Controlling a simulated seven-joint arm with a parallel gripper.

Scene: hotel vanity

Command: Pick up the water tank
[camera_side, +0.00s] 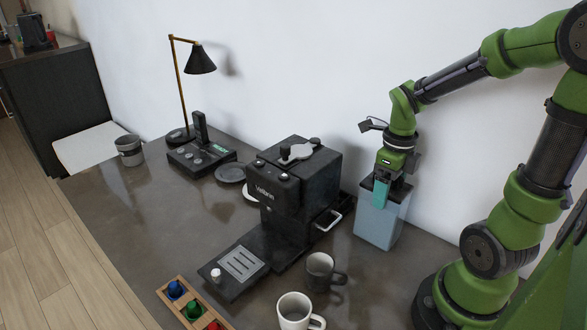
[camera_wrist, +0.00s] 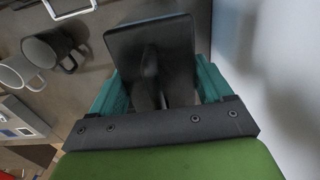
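The water tank (camera_side: 376,224) is a tall pale-blue box with a dark top, standing upright on the counter to the right of the black coffee machine. In the wrist view its dark square top (camera_wrist: 119,41) shows a dark upright piece in the middle. My gripper (camera_side: 385,190) points down at the top of the tank. Its teal fingers are wide apart in the wrist view (camera_wrist: 158,80), one on each side of the tank's top. One finger overlaps the tank's near face in the side view. I cannot tell whether the fingers touch it.
The coffee machine (camera_side: 290,195), with a metal handle on its right side, stands close to the tank's left. The wall (camera_side: 330,70) is close behind. A lamp (camera_side: 201,60) stands back left.

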